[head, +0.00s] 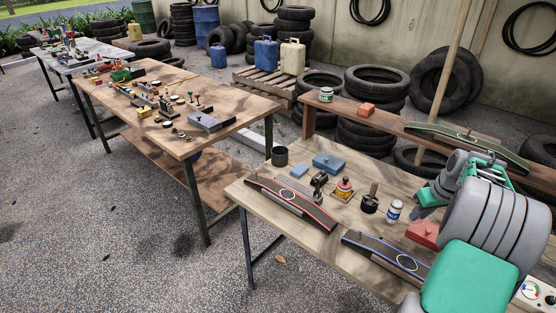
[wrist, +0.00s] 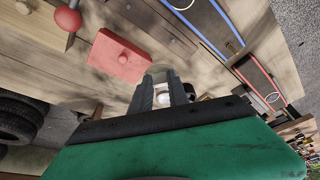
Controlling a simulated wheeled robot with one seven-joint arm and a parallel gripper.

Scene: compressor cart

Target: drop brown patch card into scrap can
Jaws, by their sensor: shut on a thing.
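My gripper (head: 423,207) hangs over the right part of the near table in the head view. In the wrist view my gripper (wrist: 163,88) has its fingers close together, with a pale, whitish patch showing between them. What the fingers hold cannot be made out clearly. I cannot pick out the brown patch card in either view. A dark round can (head: 280,156), which looks like the scrap can, stands upright at the far left corner of the near table. It is well to the left of my gripper, and its inside is not visible.
A red box (head: 424,232), also in the wrist view (wrist: 121,56), and a white jar (head: 394,211) are near my gripper. A red-edged tread strip (head: 290,201), a blue-edged strip (head: 385,257) and a blue box (head: 329,163) lie on the table (head: 262,203). A wooden pole (head: 440,90) stands behind.

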